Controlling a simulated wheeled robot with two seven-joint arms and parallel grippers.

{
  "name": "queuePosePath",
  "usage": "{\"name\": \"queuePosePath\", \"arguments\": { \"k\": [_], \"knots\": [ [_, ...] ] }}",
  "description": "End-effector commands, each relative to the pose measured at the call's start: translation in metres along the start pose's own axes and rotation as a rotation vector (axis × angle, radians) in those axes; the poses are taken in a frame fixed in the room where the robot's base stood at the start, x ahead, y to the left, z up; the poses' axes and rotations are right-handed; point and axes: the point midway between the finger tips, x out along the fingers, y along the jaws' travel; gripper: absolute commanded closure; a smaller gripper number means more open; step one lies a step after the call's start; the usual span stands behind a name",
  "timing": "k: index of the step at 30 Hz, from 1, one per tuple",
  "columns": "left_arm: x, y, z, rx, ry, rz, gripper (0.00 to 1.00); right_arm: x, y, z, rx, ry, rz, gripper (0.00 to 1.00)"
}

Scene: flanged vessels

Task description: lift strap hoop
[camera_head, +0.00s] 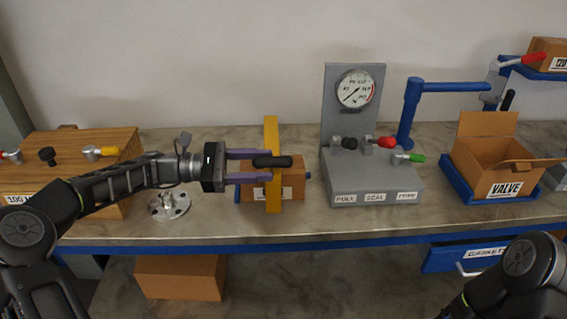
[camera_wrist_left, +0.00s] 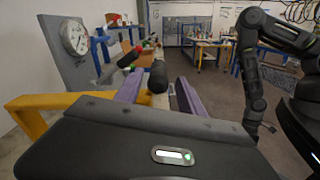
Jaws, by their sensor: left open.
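The yellow hoop (camera_head: 272,195) stands upright on the bench in front of a cardboard box, and a black grip (camera_head: 283,161) lies level across it. In the left wrist view the yellow hoop (camera_wrist_left: 28,115) is at the left, and the black grip (camera_wrist_left: 158,78) appears end-on between my purple fingers. My left gripper (camera_head: 266,165) reaches in from the left, open, with one finger on each side of the grip. I cannot tell whether a finger touches it. The wrist view also shows my left gripper (camera_wrist_left: 155,88). My right gripper is not seen; only right arm links show.
Behind the hoop is a cardboard box (camera_head: 292,178). To the right stands a grey gauge panel (camera_head: 340,100) with coloured levers, then a blue post with an arm (camera_head: 408,115) and an open VALVE box (camera_head: 480,160). A metal flange (camera_head: 168,206) lies below my left forearm.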

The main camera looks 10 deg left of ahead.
Motion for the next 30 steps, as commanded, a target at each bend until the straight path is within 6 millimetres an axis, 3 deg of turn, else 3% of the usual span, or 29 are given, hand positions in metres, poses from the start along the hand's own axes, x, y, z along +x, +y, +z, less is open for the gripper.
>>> {"name": "queuePosePath", "arguments": {
  "k": [9,20,30],
  "knots": [
    [0.046,-0.001,0.001,0.000,-0.001,-0.003,0.54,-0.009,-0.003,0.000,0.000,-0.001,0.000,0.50],
    [0.053,0.000,0.000,0.000,0.000,-0.001,0.54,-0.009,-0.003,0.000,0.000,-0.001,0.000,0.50],
    [0.053,0.000,0.000,0.000,0.000,-0.001,0.81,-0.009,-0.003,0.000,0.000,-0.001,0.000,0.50]
  ]
}}
